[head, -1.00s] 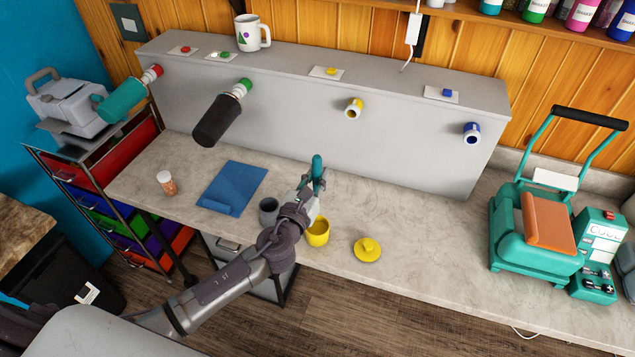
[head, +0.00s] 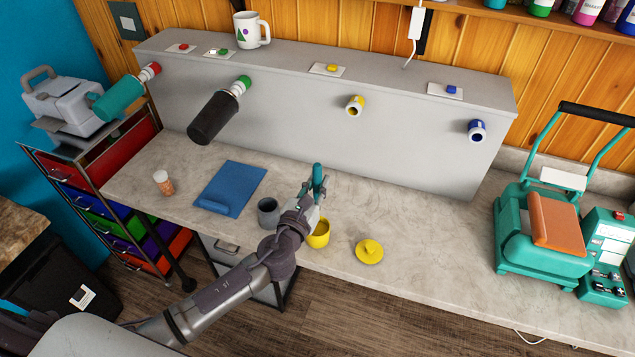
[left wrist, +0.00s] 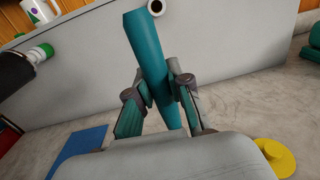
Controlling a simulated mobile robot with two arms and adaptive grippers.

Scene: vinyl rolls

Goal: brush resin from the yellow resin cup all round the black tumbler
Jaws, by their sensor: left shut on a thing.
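The black tumbler (head: 213,119) is mounted sideways on a green-ended holder (head: 242,84) on the grey wall unit. Its near end also shows at the left edge of the left wrist view (left wrist: 12,70). The yellow resin cup (head: 320,238) stands open on the counter near its front edge, partly hidden by my gripper. My left gripper (head: 311,194) is shut on a teal brush handle (head: 318,176), held near upright just above and behind the cup. The handle (left wrist: 148,50) rises between the fingers in the left wrist view. The brush's bristles are hidden. My right gripper is out of view.
A grey cup (head: 268,211) stands just left of my gripper. A yellow lid (head: 369,251) lies right of the resin cup. A blue mat (head: 232,185) and a small jar (head: 163,182) lie further left. A teal press (head: 540,240) stands right. The counter between is clear.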

